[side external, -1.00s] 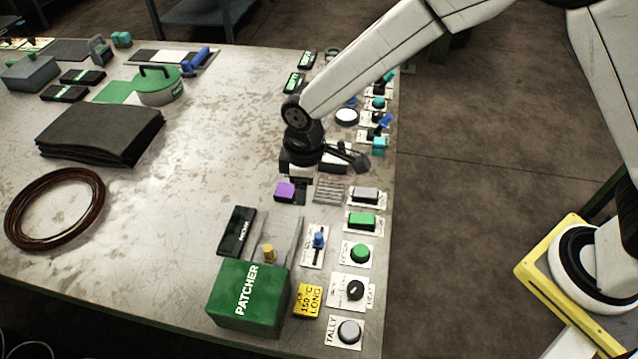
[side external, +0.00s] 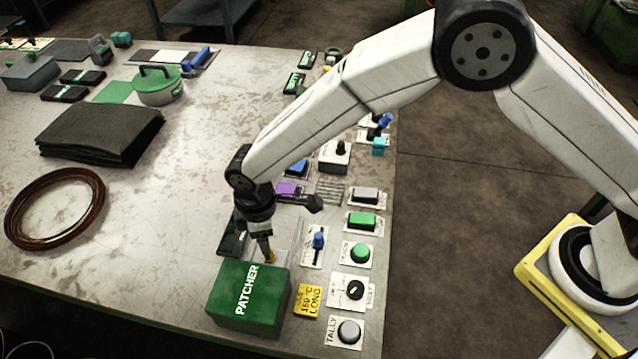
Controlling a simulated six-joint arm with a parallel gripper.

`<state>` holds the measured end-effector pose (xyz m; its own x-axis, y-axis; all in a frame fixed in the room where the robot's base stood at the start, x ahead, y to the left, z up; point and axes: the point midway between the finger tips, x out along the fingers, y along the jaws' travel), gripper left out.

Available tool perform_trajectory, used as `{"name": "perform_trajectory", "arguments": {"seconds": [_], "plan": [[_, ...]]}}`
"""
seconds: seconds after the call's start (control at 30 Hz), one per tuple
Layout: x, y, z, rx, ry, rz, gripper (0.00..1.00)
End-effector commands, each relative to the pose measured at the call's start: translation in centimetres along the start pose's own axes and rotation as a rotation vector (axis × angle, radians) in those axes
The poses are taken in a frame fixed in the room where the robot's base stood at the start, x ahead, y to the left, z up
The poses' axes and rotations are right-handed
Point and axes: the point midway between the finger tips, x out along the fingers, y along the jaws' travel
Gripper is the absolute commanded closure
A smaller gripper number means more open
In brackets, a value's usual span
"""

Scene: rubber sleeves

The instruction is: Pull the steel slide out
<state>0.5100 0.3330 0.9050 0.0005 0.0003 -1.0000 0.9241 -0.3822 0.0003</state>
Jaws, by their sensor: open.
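The green PATCHER box (side external: 250,298) stands at the near edge of the bench. A small yellow knob (side external: 271,256) shows just behind its top edge. The steel part by the knob is mostly hidden by my gripper; a little grey metal (side external: 283,257) shows to the knob's right. My gripper (side external: 266,250) points down right at the knob, with its jaws open. I cannot tell whether the knob is between the fingers or just touching them.
A black bar (side external: 230,240) lies left of my gripper. A purple block (side external: 287,188) is behind it. To the right are a blue lever (side external: 318,240), a green button (side external: 360,252), a black dial (side external: 354,290) and a yellow label (side external: 308,300).

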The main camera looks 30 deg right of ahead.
Motion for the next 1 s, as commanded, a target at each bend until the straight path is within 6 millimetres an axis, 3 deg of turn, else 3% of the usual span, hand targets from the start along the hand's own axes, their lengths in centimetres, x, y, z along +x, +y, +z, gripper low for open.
{"name": "perform_trajectory", "arguments": {"seconds": [0.5,0.9,0.93,1.0], "plan": [[5.5,0.0,0.1,0.001,-0.002,-0.001,0.35],[6.0,0.0,0.0,0.001,0.0,0.0,0.35],[6.0,0.0,0.0,0.001,0.0,0.0,0.38],[6.0,0.0,0.0,0.001,0.0,0.0,0.6]]}}
